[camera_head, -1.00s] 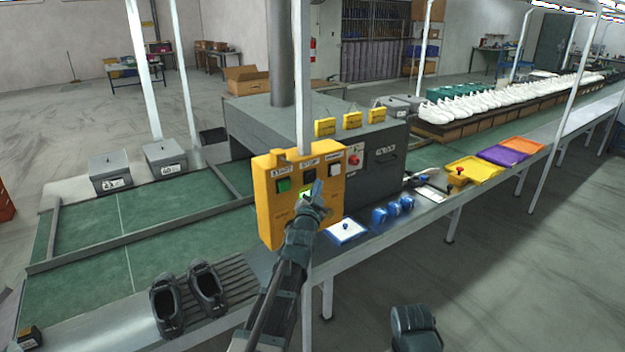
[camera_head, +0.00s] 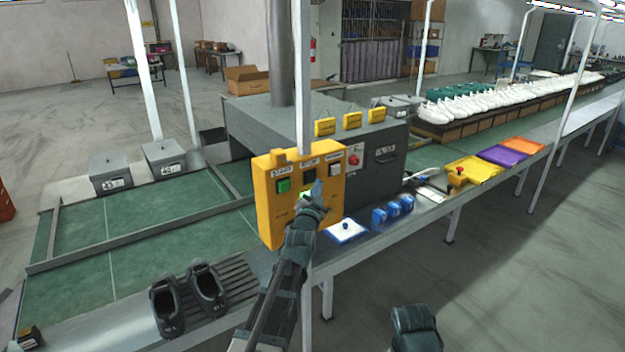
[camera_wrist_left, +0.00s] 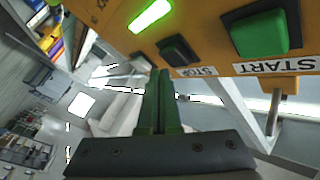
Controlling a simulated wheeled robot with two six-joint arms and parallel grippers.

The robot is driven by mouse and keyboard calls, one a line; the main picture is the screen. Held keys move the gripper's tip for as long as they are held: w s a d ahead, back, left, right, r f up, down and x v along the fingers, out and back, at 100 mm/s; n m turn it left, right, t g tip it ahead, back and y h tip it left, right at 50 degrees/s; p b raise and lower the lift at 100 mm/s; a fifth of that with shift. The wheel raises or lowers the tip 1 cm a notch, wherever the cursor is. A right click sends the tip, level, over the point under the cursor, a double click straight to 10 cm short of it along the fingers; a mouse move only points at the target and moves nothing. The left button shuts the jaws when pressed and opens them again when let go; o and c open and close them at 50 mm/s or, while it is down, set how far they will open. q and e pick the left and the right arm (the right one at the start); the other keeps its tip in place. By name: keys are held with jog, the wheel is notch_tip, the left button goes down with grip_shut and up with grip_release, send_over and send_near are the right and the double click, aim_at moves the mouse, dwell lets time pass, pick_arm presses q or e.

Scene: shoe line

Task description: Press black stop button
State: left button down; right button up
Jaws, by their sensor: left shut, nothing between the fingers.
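The yellow control box (camera_head: 265,213) stands on a post at the belt's near edge. It bears a green START button (camera_head: 283,185), a black stop button (camera_head: 309,176) and a pale button (camera_head: 335,169). My left gripper (camera_head: 317,187) is shut and empty in front of the box, just below and right of the black button, partly overlapping it. In the left wrist view the black stop button (camera_wrist_left: 179,50) sits just beyond the shut fingertips (camera_wrist_left: 160,74), by the STOP label. I cannot tell whether they touch. The START button (camera_wrist_left: 260,33) is to its right there.
A red button (camera_head: 354,160) is on the grey machine behind. Two black shoes (camera_head: 190,297) lie on the rollers at the near left. Blue items (camera_head: 393,211) and a white pad (camera_head: 345,231) lie on the metal ledge right of the box.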

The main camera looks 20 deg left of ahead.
pick_arm(q)
jog(key=shift+w+a, duration=0.1)
dwell(0.4)
jog(key=shift+w+a, duration=0.15)
jog(key=shift+a, duration=0.1)
jog(key=shift+w+a, duration=0.35)
jog(key=shift+a, duration=0.1)
dwell(0.9)
jog(key=shift+s+d, duration=0.6)
jog(key=shift+d, duration=0.2)
jog(key=s+d, duration=0.1)
jog(key=d, duration=0.1)
jog(key=s+d, duration=0.2)
dwell(0.6)
dwell(0.6)
